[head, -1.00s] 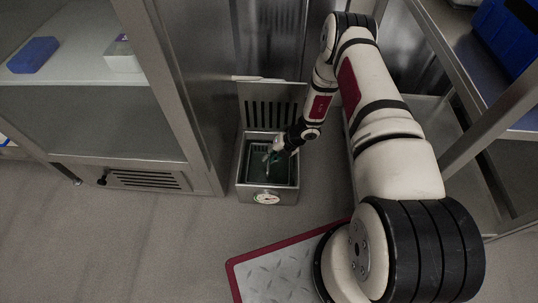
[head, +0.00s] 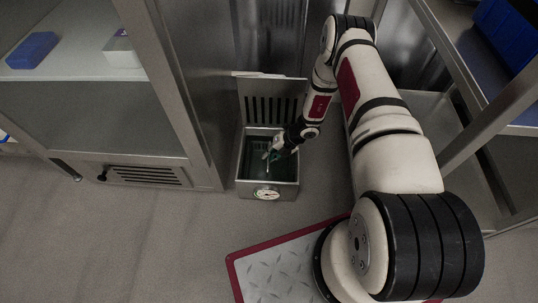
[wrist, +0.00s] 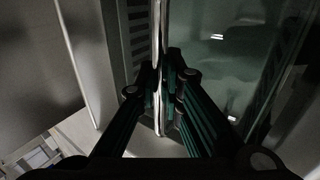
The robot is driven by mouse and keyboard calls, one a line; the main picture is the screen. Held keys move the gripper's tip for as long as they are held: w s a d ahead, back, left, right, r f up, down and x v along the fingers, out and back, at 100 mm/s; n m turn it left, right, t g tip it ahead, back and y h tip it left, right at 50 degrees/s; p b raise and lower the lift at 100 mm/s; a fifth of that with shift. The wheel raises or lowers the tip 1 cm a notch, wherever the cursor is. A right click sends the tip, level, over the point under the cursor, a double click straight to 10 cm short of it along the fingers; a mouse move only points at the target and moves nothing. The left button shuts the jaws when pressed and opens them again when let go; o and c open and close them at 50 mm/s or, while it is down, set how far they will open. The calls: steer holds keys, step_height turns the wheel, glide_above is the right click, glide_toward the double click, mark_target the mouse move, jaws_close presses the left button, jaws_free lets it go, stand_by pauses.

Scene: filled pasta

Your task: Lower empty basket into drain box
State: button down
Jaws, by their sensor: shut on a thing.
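The drain box (head: 267,182) is an open metal box on the floor with a round gauge on its front. Its inside looks dark green. My gripper (head: 275,146) is over the box opening, tilted down into it near the back. In the wrist view my gripper (wrist: 165,85) is shut around a thin bright metal bar (wrist: 160,30). The bar looks like part of the basket, but the rest of the basket cannot be made out. To the bar's right is a shiny greenish surface. The dark picture hides how deep the basket sits.
A slotted metal panel (head: 270,103) stands behind the box. A steel cabinet (head: 180,110) with a shelf is close on the left. A metal rack (head: 470,130) stands on the right. A red-edged plate (head: 275,262) lies in front; bare floor is at front left.

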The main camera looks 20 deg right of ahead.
steer(key=shift+f, duration=0.25)
steer(key=c, duration=1.6)
jaws_free()
steer(key=shift+c, duration=0.2)
step_height(320, 180, up, 16)
steer(key=p, duration=1.1)
